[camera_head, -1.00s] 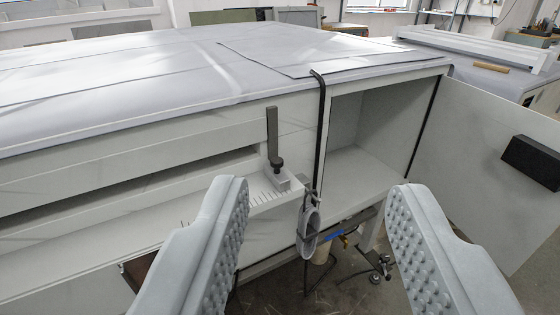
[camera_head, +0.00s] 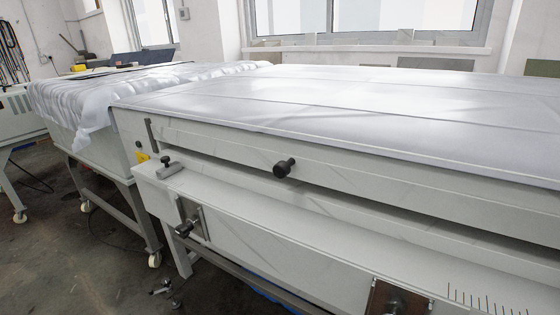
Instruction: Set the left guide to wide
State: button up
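The left guide (camera_head: 170,168) is a small light block with a dark knob on top. It sits at the far left end of the pale feed shelf (camera_head: 270,215) of the plate processor, with a dark upright bar (camera_head: 151,134) just behind it. Any scale marks beside this guide are too small to make out.
A black knob (camera_head: 285,168) sticks out of the front panel. A dark handle (camera_head: 187,228) and a brown plate (camera_head: 390,300) are on the lower front. A sheet-covered table (camera_head: 100,90) stands at the left. Floor (camera_head: 60,250) is free at lower left.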

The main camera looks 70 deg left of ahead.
aim_at(168, 170)
jog(key=u, duration=2.45)
